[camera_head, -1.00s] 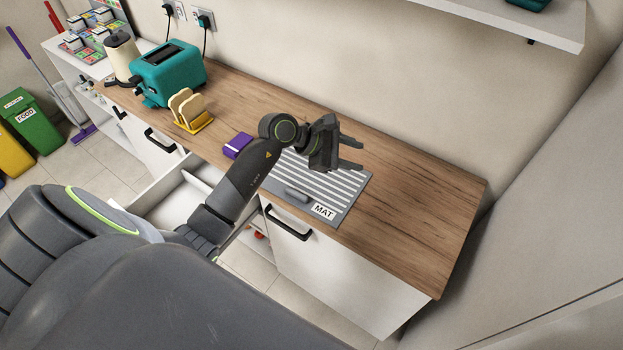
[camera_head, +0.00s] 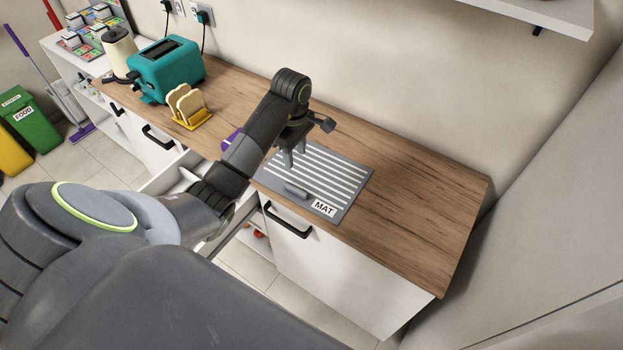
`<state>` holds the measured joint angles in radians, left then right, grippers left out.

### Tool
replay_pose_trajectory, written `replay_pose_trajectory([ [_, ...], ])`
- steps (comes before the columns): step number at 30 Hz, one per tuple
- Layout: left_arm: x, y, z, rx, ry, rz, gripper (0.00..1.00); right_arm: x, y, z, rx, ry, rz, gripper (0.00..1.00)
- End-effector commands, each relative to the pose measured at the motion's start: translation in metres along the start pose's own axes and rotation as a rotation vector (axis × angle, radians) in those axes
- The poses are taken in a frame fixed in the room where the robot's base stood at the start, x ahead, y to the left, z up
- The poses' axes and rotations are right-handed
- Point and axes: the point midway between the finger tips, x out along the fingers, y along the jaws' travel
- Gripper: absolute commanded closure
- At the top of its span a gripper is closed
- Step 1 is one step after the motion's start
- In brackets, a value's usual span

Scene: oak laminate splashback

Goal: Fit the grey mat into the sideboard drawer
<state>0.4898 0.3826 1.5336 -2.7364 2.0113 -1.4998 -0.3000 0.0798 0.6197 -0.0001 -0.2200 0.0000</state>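The grey mat (camera_head: 345,190) lies flat on the wooden worktop, with white stripes, a raised grey grip (camera_head: 297,192) near its front edge and a label reading MAT. My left gripper (camera_head: 294,158) points down over the back left part of the mat. Its two fingers are apart with nothing seen between them; whether the tips touch the mat I cannot tell. The white sideboard drawer (camera_head: 163,178) stands pulled out at the front, left of the mat. My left arm hides much of the drawer and its inside. My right gripper is not in view.
A purple item (camera_head: 229,140) shows partly behind my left arm. A yellow toast rack (camera_head: 194,119), a teal toaster (camera_head: 168,70) and a cream kettle (camera_head: 119,50) stand farther left. The worktop right of the mat is clear. A wall shelf (camera_head: 540,14) hangs at upper right.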

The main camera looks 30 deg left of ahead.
Motion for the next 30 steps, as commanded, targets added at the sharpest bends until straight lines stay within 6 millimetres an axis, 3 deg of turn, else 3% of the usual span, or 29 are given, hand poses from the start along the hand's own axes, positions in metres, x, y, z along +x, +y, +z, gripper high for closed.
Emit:
replay_pose_trajectory([
  [1, 0.012, 0.000, 0.000, 0.000, -0.001, 0.000, 0.60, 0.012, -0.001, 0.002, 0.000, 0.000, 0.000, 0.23],
  [21, 0.086, 0.000, 0.001, 0.000, -0.002, 0.001, 0.60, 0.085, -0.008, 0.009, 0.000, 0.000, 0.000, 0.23],
  [30, 0.103, 0.000, 0.001, 0.000, -0.002, 0.001, 0.60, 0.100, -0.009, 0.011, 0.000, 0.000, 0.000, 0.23],
])
